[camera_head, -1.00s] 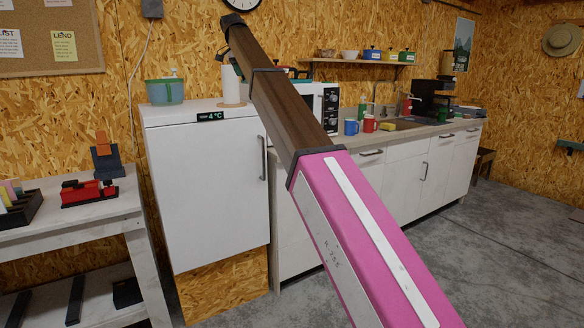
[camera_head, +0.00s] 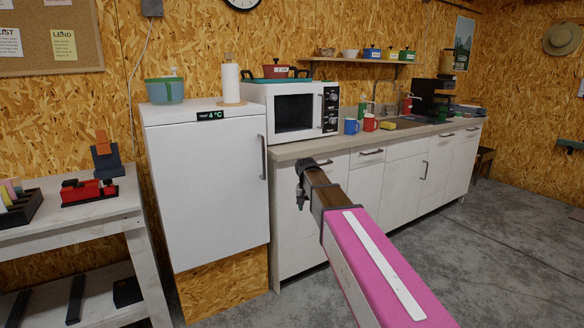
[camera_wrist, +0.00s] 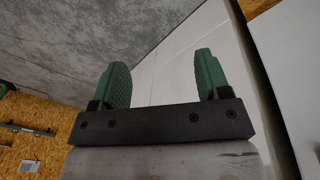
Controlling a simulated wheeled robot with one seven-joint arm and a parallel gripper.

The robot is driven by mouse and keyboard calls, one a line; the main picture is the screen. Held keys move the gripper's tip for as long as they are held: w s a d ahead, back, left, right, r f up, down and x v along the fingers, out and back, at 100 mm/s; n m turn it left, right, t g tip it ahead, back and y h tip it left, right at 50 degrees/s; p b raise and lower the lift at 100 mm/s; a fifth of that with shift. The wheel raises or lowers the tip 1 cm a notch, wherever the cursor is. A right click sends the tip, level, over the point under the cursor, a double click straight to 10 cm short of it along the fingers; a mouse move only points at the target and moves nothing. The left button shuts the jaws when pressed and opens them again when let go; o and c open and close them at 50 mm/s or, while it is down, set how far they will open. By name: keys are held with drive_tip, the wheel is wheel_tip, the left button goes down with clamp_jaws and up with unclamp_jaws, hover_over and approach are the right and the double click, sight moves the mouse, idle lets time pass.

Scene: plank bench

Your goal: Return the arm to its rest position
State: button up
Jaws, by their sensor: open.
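My gripper (camera_wrist: 162,82) shows in the wrist view as two green ribbed fingers standing well apart on a dark bar. It is open, and nothing shows between the fingers. In the head view my pink and brown arm reaches from the bottom right up to the middle. Its dark end is in front of the white base cabinets (camera_head: 400,185), below the counter edge. The fingers are hard to make out in the head view.
A white fridge (camera_head: 205,190) stands left of my arm's end. A microwave (camera_head: 292,112) with a red pot (camera_head: 276,71) on top sits on the counter (camera_head: 310,147). A workbench (camera_head: 85,212) stands at left. The concrete floor (camera_head: 490,250) at right is clear.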

drive_tip(key=s+d+f, duration=0.4)
drive_tip(key=s+f, duration=0.2)
drive_tip(key=s, duration=0.2)
drive_tip(key=s+d+f+n+y, duration=0.1)
drive_tip(key=s+d+f, duration=0.2)
drive_tip(key=s+f, duration=0.3)
drive_tip(key=s+d+f+g, duration=0.1)
drive_tip(key=s+d+f, duration=0.3)
drive_tip(key=s+f, duration=0.3)
drive_tip(key=s, duration=0.4)
drive_tip(key=shift+d+n, duration=0.3)
drive_tip(key=shift+n, duration=0.1)
